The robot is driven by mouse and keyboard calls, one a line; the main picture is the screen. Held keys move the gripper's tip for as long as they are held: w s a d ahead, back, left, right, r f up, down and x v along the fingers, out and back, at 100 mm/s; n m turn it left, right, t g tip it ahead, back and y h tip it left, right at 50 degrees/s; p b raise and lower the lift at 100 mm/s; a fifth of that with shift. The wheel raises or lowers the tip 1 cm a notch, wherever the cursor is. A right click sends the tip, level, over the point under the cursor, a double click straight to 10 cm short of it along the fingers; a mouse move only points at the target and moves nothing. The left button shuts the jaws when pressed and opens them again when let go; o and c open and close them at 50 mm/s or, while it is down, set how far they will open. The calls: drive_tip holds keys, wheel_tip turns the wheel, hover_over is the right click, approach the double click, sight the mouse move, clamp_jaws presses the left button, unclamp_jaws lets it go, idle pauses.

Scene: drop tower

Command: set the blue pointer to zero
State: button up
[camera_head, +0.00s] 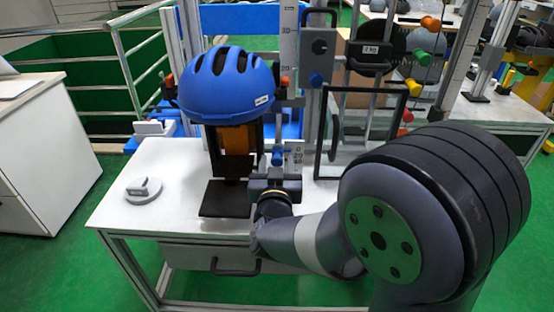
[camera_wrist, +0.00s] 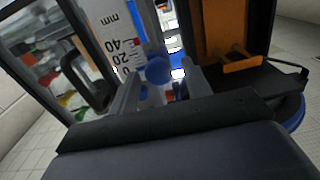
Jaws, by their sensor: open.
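A blue round knob (camera_wrist: 158,70), apparently the pointer's, sits in the wrist view beside a white millimetre scale (camera_wrist: 112,35) marked 40, 20 and 0. The knob is roughly level with the low end of the scale, but its exact reading cannot be told. My gripper (camera_wrist: 160,86) is open, with a finger on either side of the knob; contact cannot be told. In the head view the blue knob (camera_head: 278,155) shows just above my gripper (camera_head: 277,172), by a small white scale plate (camera_head: 294,152).
A blue helmet (camera_head: 226,85) sits over an orange block (camera_head: 238,138) just left of my gripper. A framed clear panel (camera_head: 362,130) stands to the right. A grey handled disc (camera_head: 144,190) lies at the table's left. A tall scale post (camera_head: 288,45) rises behind.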

drive_tip(key=s, duration=0.9)
drive_tip(key=shift+a+p, duration=0.15)
drive_tip(key=shift+p, duration=0.25)
drive_tip(key=w, duration=0.3)
drive_tip(key=w+b, duration=0.1)
drive_tip(key=w, duration=0.3)
drive_tip(key=w+f, duration=0.1)
drive_tip(key=w, duration=0.3)
drive_tip(key=shift+d+b, duration=0.2)
drive_tip(key=shift+b, duration=0.2)
drive_tip(key=shift+s+f+b, duration=0.1)
drive_tip(key=shift+f+b, duration=0.35)
drive_tip(key=shift+f, duration=0.35)
drive_tip(key=shift+r, duration=0.1)
